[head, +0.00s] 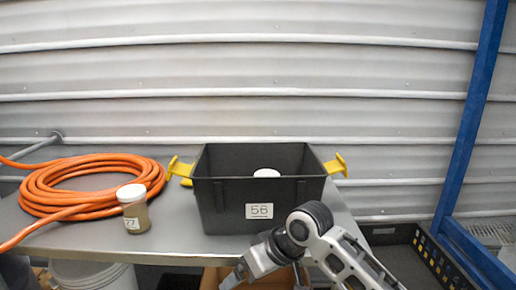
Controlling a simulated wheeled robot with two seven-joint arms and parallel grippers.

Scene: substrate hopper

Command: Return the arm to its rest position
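My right arm (312,238) comes in from the lower right. It bends at a dark joint in front of the hopper bin and slopes down to the left, leaving the frame at the bottom edge. My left arm and gripper are not in view. The black bin (222,208) with yellow handles and a "56" label stands upright on the grey table (180,240). A white round lid or top (266,173) shows inside the bin; what it belongs to is mostly hidden by the front wall.
A jar (135,215) with a white lid and a "77" label stands left of the bin. A coiled orange hose (75,178) lies at the left. A white bucket (95,275) and a cardboard box (210,279) are below the table. A blue post (470,115) and black tray (400,238) are right.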

